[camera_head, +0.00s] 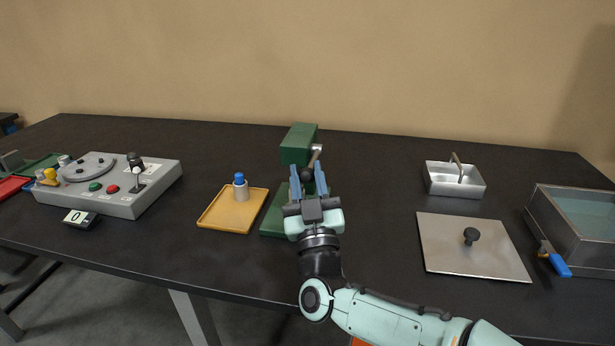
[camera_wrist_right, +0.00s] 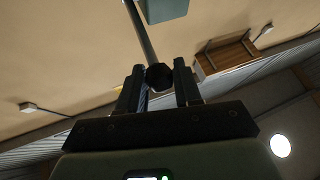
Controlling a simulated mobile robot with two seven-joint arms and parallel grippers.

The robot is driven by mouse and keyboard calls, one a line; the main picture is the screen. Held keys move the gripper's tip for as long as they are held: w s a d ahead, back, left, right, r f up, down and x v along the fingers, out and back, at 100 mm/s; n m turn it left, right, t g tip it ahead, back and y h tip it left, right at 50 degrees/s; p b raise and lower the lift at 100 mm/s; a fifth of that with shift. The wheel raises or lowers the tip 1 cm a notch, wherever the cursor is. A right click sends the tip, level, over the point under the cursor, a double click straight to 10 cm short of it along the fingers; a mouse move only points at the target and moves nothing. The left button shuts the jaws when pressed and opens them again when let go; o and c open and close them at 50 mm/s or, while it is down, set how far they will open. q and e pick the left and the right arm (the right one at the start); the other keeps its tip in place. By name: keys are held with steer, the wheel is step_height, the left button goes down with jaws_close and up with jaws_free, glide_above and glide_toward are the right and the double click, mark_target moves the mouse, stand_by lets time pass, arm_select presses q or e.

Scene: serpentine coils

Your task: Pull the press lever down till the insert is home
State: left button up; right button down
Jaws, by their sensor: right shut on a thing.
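The green press (camera_head: 299,144) stands at the middle of the table, its green base (camera_head: 275,222) partly hidden behind my right gripper. Its lever (camera_head: 315,155) sticks out toward me from the press head. My right gripper (camera_head: 309,180) is shut on the lever's end. In the right wrist view the dark lever knob (camera_wrist_right: 159,76) sits between the fingers (camera_wrist_right: 159,67), with the rod (camera_wrist_right: 140,30) running up to the green head (camera_wrist_right: 166,8). The seat of the press and any insert in it are hidden. My left gripper is not in view.
A yellow tray (camera_head: 215,217) left of the press holds a grey cylinder with a blue top (camera_head: 240,187). A grey control box (camera_head: 125,202) is farther left. At right are a metal tray (camera_head: 469,190), a flat plate with a knob (camera_head: 450,257) and a glass-sided tank (camera_head: 580,253).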

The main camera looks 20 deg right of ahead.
steer(key=shift+w+a+f, duration=0.1)
steer(key=shift+w+f, duration=0.1)
steer(key=shift+f, duration=0.3)
steer(key=c, duration=1.1)
jaws_free()
steer(key=shift+o, duration=1.3)
steer(key=shift+w, duration=0.15)
steer(key=shift+r, duration=0.15)
steer(key=shift+s, duration=0.25)
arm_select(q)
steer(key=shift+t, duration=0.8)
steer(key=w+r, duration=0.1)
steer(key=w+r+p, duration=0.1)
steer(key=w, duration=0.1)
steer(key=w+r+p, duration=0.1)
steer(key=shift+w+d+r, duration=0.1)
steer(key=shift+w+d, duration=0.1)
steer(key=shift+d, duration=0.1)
arm_select(e)
steer(key=s+a+f, duration=0.2)
steer(key=s+a, duration=0.1)
steer(key=s, duration=1.2)
steer(key=shift+s+f, duration=0.2)
steer(key=shift+s, duration=0.2)
